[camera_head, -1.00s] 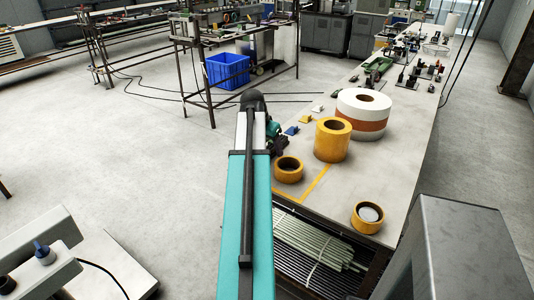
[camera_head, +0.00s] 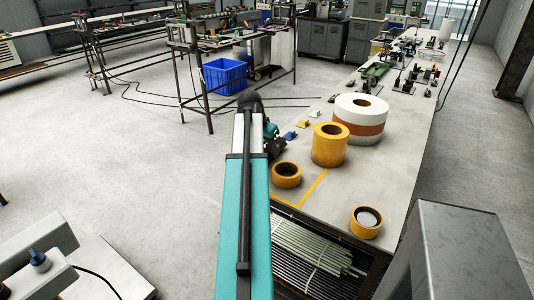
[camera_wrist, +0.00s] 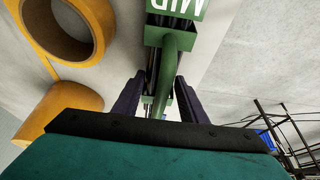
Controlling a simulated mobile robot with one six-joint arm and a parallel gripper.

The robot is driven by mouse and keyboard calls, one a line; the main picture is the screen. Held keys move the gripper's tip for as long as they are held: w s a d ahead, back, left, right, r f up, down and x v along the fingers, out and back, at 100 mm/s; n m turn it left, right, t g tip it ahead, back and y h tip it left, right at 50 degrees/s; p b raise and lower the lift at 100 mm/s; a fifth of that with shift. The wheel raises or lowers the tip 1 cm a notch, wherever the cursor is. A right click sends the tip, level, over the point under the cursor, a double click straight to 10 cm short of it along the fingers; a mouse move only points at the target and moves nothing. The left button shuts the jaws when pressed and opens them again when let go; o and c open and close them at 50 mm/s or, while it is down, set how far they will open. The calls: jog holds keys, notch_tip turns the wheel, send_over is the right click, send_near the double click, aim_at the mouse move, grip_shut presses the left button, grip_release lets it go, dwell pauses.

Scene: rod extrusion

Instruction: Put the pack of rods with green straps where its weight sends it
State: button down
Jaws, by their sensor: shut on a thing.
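In the wrist view my gripper (camera_wrist: 158,100) has its two dark fingers closed around a green piece (camera_wrist: 172,60) that looks like a strap or bracket of the pack, with dark bars beside it. Beyond it is a green block (camera_wrist: 178,8) with white upside-down letters that seem to read "MID". The far end of what I hold is out of view. In the head view my teal arm hides most of my gripper, which is at the table's left edge; the held thing cannot be made out there.
The table (camera_head: 350,185) carries yellow tape rolls (camera_head: 330,145), a white-and-orange roll (camera_head: 359,118) and small coloured pieces. Pale rods (camera_head: 310,248) lie on a shelf below. A blue crate (camera_head: 225,76) is on the floor. A white device (camera_head: 35,258) stands at front left.

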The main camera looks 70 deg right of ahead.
jog(key=shift+r+b, duration=0.65)
jog(key=shift+r, duration=3.65)
